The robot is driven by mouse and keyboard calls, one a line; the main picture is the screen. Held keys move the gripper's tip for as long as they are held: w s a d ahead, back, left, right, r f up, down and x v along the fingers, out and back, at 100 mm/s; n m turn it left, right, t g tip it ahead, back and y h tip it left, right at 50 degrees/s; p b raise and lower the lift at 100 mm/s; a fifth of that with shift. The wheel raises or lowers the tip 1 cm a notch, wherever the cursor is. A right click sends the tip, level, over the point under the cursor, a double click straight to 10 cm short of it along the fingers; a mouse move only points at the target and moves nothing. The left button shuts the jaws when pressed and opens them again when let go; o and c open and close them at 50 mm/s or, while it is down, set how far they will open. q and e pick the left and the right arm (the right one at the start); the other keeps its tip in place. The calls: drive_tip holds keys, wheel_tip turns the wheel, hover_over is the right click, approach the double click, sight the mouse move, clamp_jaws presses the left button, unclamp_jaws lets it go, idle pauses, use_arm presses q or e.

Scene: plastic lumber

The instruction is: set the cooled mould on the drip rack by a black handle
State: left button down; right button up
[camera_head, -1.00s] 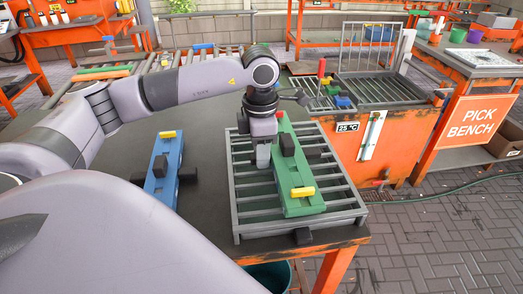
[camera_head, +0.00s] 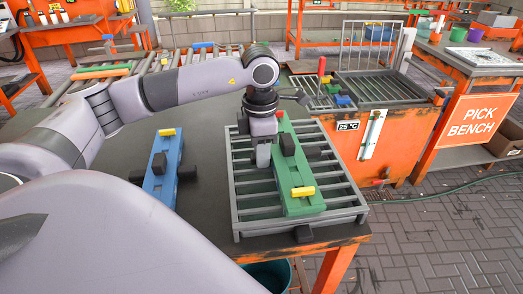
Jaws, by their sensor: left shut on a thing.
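A long green mould (camera_head: 302,205) with a yellow block at its near end and black handles at its sides lies lengthwise on the grey slatted drip rack (camera_head: 236,216). My left gripper (camera_head: 264,163) points down over the rack at the mould's left side. It is shut on a black handle (camera_head: 287,144) of the green mould; the fingertips are partly hidden. A blue mould (camera_head: 160,176) with a yellow block and black side handles lies on the dark table to the left of the rack. My right gripper is not in view.
An orange tank (camera_head: 375,140) with a temperature display and a barred grate stands right of the table. A roller conveyor (camera_head: 175,62) runs behind. A teal bucket (camera_head: 270,274) is below the table's front edge. Dark table surface is bare between the blue mould and the rack.

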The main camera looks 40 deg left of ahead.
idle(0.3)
use_arm(q)
drive_tip(key=c, duration=0.8)
unclamp_jaws()
drive_tip(key=o, duration=0.4)
drive_tip(key=shift+s+f, duration=0.1)
drive_tip(key=shift+f, duration=0.05)
drive_tip(key=shift+r, duration=0.2)
drive_tip(key=shift+r+p, duration=2.5)
drive_tip(key=shift+r, duration=1)
drive_tip(key=shift+f, duration=0.1)
